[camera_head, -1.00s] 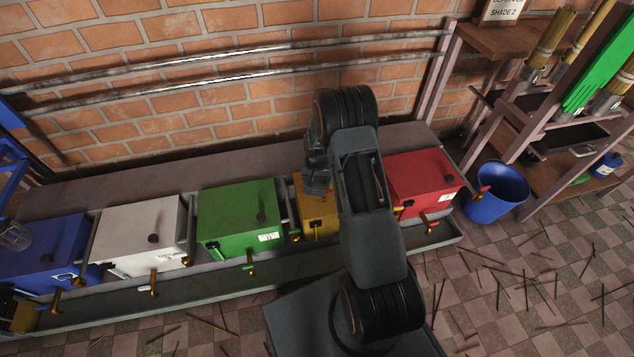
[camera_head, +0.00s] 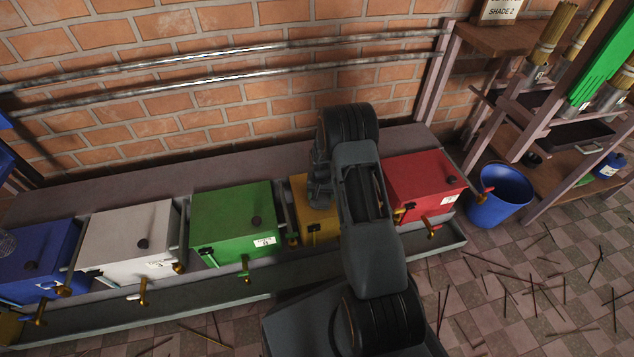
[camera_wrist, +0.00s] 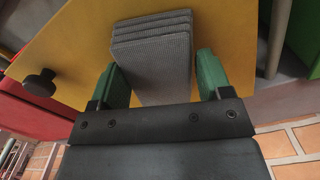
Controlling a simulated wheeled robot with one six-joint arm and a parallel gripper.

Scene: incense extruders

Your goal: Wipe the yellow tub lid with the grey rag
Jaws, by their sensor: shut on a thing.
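The yellow tub lid (camera_wrist: 75,45) fills much of the wrist view, with a dark round knob (camera_wrist: 40,82) on it at the left. In the head view the yellow tub (camera_head: 303,188) stands between the green and red tubs, largely hidden behind my arm. The folded grey rag (camera_wrist: 153,60) is between the green fingers of my gripper (camera_wrist: 160,78), which is shut on it. The rag lies over the yellow lid in the wrist view; I cannot tell whether it touches. In the head view the rag and fingertips are hidden.
A green tub (camera_head: 235,215) and a red tub (camera_head: 425,180) flank the yellow one. White (camera_head: 130,235) and blue (camera_head: 35,262) tubs stand further left. Taps and handles stick out in front. A brick wall rises behind; a blue bucket (camera_head: 497,205) stands at right.

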